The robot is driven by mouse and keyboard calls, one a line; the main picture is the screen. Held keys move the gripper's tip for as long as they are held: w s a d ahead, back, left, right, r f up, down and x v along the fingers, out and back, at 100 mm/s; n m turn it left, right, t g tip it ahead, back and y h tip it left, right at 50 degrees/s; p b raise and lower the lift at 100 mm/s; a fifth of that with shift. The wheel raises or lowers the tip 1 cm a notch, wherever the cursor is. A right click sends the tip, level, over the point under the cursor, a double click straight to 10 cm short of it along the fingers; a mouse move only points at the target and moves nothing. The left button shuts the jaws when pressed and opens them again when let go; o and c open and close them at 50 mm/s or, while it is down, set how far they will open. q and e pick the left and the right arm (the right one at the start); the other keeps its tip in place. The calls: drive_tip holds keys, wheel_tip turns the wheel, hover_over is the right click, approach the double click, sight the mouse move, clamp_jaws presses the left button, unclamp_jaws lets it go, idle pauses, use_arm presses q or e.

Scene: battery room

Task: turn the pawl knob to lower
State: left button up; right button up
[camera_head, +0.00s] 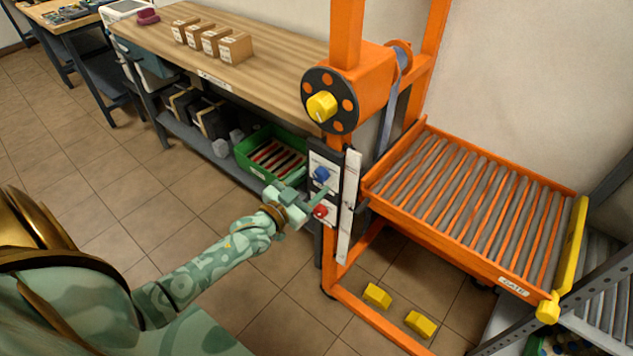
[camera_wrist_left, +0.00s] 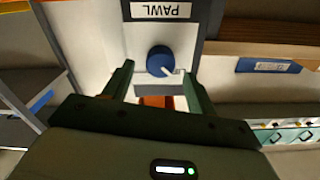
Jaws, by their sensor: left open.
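The blue pawl knob (camera_head: 322,174) sits on the upper part of a dark control panel on the orange lift's post. In the left wrist view the knob (camera_wrist_left: 159,60) is below a "PAWL" label (camera_wrist_left: 160,10), and its white mark points to the lower right. My left gripper (camera_head: 311,203) is open in front of the panel, near the knob's height or a little below. In the left wrist view its two fingers (camera_wrist_left: 158,78) stand left and right of the knob's lower side; I cannot tell whether they touch it. My right gripper is not in view.
A red knob (camera_head: 320,211) sits lower on the same panel. A yellow winch knob (camera_head: 321,106) is above. A roller platform (camera_head: 470,205) extends to the right. A workbench (camera_head: 260,75) with boxes stands behind, a green crate (camera_head: 245,163) under it. Floor at left is clear.

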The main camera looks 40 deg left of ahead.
use_arm(q)
drive_tip(key=shift+w, duration=1.15)
drive_tip(key=shift+c, duration=0.4)
drive_tip(key=shift+d, duration=0.1)
drive_tip(key=c, duration=0.9)
